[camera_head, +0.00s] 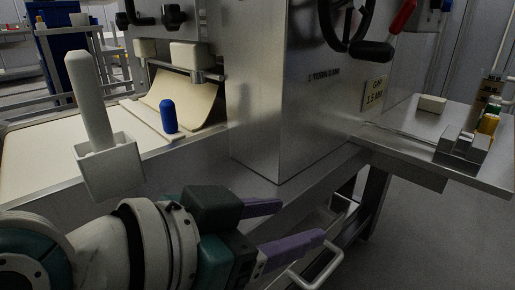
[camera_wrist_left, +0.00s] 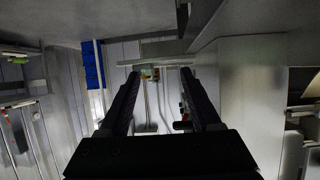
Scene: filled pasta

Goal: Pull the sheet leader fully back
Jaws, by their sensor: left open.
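The cream pasta sheet (camera_head: 185,97) curves down out of the steel machine onto the pale bed at left. A flat leader strip (camera_head: 146,117) lies at its front edge, with an upright blue knob (camera_head: 169,116) on it. My left gripper (camera_head: 303,219) has purple fingers, spread apart and empty. It is in front of the machine, low and to the right of the blue knob, well apart from it. In the left wrist view the two dark fingers (camera_wrist_left: 160,72) are apart with nothing between them. The leader cannot be made out there. My right gripper is not in view.
A white box with an upright handle (camera_head: 108,165) stands at the bed's front edge. The steel machine housing (camera_head: 290,110) and a handwheel (camera_head: 355,35) rise behind my gripper. A side shelf (camera_head: 415,130) holds small items. A light-coloured bar handle (camera_head: 318,265) is close by the fingers.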

